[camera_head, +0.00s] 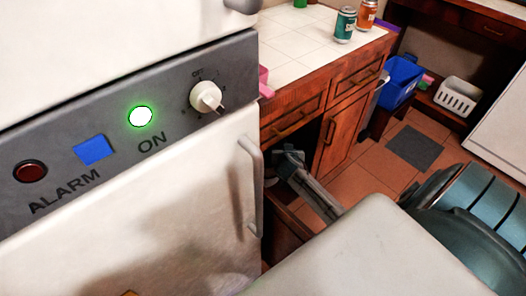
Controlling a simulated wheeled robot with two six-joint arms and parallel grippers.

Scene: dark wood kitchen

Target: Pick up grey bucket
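I cannot make out a grey bucket for certain. A narrow grey shape (382,91) stands beside the blue bin, partly hidden by the counter, and I cannot tell what it is. My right gripper (288,158) is at the dark opening of the lower cabinet under the counter, its arm coming from the lower right. It is small and dark here, so its fingers and anything between them are unclear. My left gripper is not in view.
A white fridge (170,215) with a handle fills the left. The tiled counter (300,45) holds a teal can (345,25) and an orange can (367,13). A blue bin (402,80), a white basket (457,97) and a dark mat (415,147) are at the right, with clear floor around the mat.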

